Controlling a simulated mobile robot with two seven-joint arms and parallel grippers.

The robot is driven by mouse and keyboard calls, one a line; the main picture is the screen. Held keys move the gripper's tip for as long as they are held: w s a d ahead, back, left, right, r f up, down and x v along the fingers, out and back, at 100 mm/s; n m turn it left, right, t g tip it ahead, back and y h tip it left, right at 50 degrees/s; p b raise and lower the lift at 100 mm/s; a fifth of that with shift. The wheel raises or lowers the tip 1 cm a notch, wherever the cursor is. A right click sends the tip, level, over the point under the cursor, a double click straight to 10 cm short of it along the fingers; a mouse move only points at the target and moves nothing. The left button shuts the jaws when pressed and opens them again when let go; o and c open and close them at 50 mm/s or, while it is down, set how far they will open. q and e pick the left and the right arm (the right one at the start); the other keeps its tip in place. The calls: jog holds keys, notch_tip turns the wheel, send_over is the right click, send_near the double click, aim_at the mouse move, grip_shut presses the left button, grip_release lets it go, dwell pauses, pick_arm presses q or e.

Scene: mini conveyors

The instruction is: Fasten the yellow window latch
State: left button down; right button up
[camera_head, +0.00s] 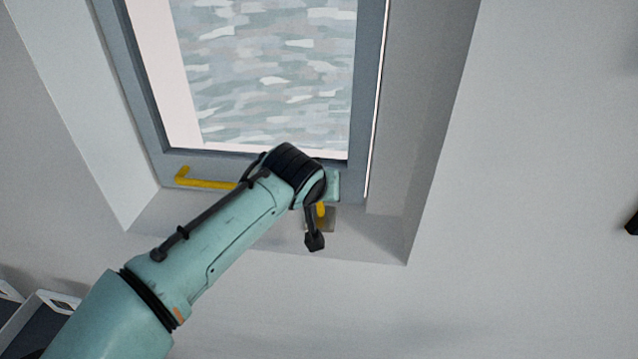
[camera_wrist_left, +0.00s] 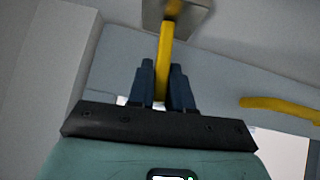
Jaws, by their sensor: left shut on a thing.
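The yellow latch (camera_wrist_left: 165,50) is an upright-looking bar on a small metal plate (camera_wrist_left: 173,14) in the left wrist view. My left gripper (camera_wrist_left: 162,70) is shut on this latch, one dark finger on each side. In the head view only a small yellow piece of the latch (camera_head: 320,209) shows, below the window's lower right corner, beside the plate (camera_head: 330,219). My left wrist covers the rest of it and the fingers there. The window (camera_head: 260,80) has a grey-blue frame (camera_head: 368,90). My right gripper is not in view.
A yellow bar handle (camera_head: 205,184) runs along the lower window frame, partly behind my left arm; it also shows in the left wrist view (camera_wrist_left: 280,105). The recess walls (camera_head: 425,100) flank the window. A pale tray-like thing (camera_head: 55,300) is at lower left.

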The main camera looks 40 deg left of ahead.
pick_arm(q)
jog(key=shift+w+d+m+y, duration=0.15)
jog(key=shift+d+m+y, duration=0.15)
jog(key=shift+y, duration=0.1)
dwell(0.3)
jog(key=c, duration=1.1)
grip_release()
jog(key=v, duration=1.3)
jog(key=shift+d+r, duration=0.1)
jog(key=shift+r, duration=0.2)
